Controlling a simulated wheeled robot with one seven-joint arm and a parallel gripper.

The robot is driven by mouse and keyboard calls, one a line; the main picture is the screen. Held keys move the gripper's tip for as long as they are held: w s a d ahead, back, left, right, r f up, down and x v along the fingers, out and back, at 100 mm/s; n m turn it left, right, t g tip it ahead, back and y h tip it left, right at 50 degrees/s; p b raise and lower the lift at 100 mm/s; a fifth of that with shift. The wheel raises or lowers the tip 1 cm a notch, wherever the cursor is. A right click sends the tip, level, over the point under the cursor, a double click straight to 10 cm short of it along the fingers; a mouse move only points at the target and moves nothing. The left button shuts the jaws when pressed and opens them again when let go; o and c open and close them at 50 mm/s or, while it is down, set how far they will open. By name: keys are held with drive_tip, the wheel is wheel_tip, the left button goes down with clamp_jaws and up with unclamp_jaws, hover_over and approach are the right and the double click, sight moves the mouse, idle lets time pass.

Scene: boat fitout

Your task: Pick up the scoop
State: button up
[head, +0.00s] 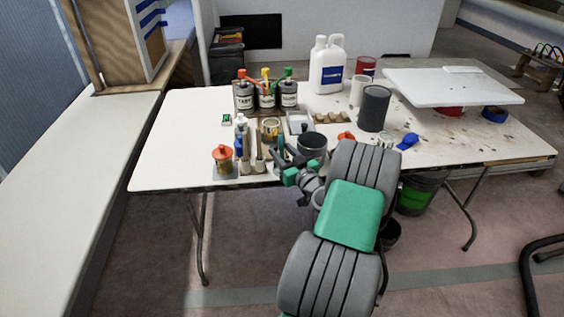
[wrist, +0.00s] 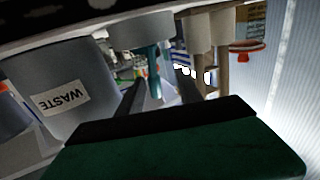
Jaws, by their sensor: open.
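A teal handle-like piece (head: 281,146) stands upright among the holders near the table's front edge. It looks like the scoop, but its lower or working end is hidden. In the wrist view the teal piece (wrist: 154,62) shows beyond and between my two dark fingers. My gripper (head: 272,158) is open at the front of the holders, low and pointing toward them. In the wrist view my gripper (wrist: 160,88) has a clear gap between its fingers. I cannot tell whether either finger touches the teal piece.
A grey can labelled WASTE (wrist: 62,98) is close beside one finger. An orange-topped jar (head: 223,158) stands left of the holders. Labelled cans (head: 266,95), a white jug (head: 327,66) and a dark can (head: 374,108) stand behind. The table's left part (head: 175,130) is clear.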

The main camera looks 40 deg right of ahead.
drive_tip(key=shift+x, duration=1.15)
drive_tip(key=shift+c, duration=0.4)
clamp_jaws()
